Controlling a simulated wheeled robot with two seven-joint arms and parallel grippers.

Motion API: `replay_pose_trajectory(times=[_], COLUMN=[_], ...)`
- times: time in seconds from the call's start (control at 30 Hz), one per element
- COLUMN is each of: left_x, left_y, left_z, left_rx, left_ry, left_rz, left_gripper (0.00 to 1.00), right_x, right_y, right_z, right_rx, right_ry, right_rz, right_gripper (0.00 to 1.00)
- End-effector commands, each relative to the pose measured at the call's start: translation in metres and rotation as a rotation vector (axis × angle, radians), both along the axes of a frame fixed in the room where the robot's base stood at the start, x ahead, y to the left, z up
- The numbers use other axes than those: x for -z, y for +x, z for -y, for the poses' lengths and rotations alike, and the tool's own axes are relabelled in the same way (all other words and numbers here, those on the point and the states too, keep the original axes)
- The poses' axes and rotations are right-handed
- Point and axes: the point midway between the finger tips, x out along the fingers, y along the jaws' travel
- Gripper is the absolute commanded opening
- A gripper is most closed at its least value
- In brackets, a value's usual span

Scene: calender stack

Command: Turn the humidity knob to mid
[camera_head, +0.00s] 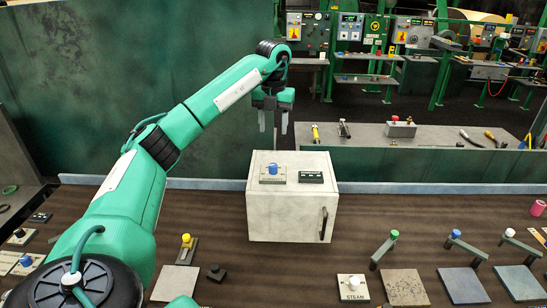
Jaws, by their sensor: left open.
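A pale box (288,219) stands on the brown bench in the middle of the view, with a dark handle on its front right. On its top sit a blue knob (273,169) on a small light plate and a dark label plate (311,177). The lettering is too small to read, so I cannot tell whether this is the humidity knob or where it points. My left gripper (273,122) hangs above and behind the box top, fingers down, open and empty, apart from the blue knob. My right gripper is not in view.
A white knob (353,283) marked STEAM and levers with green (394,235), blue (456,233) and white tops stand to the right. A low ledge with tools runs behind.

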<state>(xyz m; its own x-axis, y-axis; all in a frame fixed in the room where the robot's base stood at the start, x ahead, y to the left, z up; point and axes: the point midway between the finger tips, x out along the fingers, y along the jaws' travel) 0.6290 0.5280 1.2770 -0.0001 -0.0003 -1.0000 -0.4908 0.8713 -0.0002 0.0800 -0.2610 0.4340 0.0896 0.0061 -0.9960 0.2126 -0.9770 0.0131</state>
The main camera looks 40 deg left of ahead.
Motion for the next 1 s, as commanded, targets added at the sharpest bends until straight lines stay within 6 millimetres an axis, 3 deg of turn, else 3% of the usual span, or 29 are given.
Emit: replay_pose_trajectory(times=[0.3, 0.7, 1.0], left_x=[0.042, 0.109, 0.131], left_y=[-0.001, -0.001, 0.000], left_z=[0.000, 0.000, 0.000], left_rx=[0.000, -0.001, 0.000], left_ry=[0.001, 0.000, 0.000], left_rz=[-0.005, -0.004, 0.000], left_gripper=[0.48, 0.48, 0.48], right_x=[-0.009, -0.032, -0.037], right_y=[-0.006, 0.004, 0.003], right_z=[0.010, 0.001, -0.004], right_rx=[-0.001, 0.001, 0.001], right_ry=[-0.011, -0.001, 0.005], right_rz=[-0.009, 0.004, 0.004], right_gripper=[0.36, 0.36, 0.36])
